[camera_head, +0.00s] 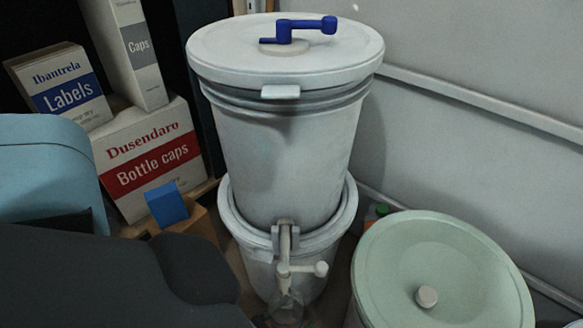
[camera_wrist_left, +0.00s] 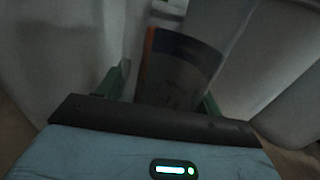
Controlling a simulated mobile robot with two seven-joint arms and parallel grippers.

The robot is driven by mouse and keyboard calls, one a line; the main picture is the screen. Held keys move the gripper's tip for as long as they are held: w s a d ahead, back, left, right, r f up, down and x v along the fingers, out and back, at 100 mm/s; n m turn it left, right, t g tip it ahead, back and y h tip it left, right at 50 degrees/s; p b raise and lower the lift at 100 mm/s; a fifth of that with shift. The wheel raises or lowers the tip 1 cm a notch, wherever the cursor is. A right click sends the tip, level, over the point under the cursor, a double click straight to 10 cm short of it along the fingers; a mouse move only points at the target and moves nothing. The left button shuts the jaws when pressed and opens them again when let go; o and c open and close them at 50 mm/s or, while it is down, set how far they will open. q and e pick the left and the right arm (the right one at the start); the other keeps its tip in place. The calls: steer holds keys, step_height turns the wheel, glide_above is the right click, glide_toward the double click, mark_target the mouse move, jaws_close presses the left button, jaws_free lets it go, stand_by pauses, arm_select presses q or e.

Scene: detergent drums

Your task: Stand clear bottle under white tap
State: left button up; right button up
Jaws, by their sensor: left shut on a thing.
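The white tap (camera_head: 285,262) sticks out low on the front of the upper white drum (camera_head: 283,150). The clear bottle (camera_head: 286,309) is at the bottom edge of the head view, just below the tap, and looks upright; its base is cut off. My right gripper is not in view.
The upper drum sits in a lower white drum (camera_head: 232,213). Cartons (camera_head: 150,160) and a blue block (camera_head: 166,205) are behind my arm.

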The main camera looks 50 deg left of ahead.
arm_select(q)
steer(key=shift+s+f+b, duration=0.1)
steer(key=shift+f+b, duration=0.25)
steer(key=shift+f, duration=0.45)
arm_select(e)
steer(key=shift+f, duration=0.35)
arm_select(q)
steer(key=shift+f, duration=0.15)
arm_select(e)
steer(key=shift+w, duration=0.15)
arm_select(q)
steer(key=o, duration=0.8)
steer(key=shift+c, duration=0.2)
steer(key=shift+o, duration=1.4)
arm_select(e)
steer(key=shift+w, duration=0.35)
